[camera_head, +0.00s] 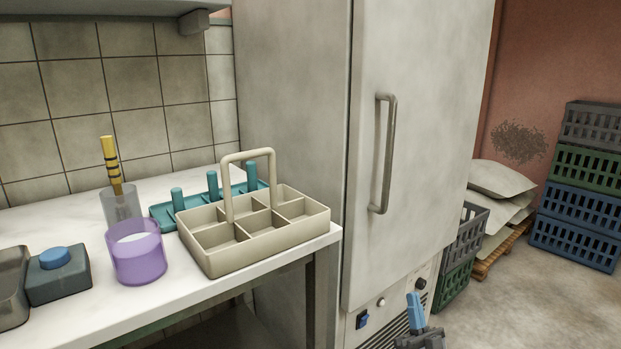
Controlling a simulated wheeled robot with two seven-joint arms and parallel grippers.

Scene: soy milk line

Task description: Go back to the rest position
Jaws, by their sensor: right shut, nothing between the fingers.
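My right gripper (416,306) shows at the bottom edge, right of the counter and in front of the lower part of the tall cabinet. Its light blue fingers point up and are together, with nothing between them. It is apart from everything on the counter. My left gripper is out of view.
The white counter (75,318) holds an empty beige carrier (255,254), a teal rack (163,217), a purple cup (137,259), a clear beaker (118,207) and a dark box (58,281). The cabinet (425,150) stands right. Stacked crates (575,205) stand far right; floor before them is clear.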

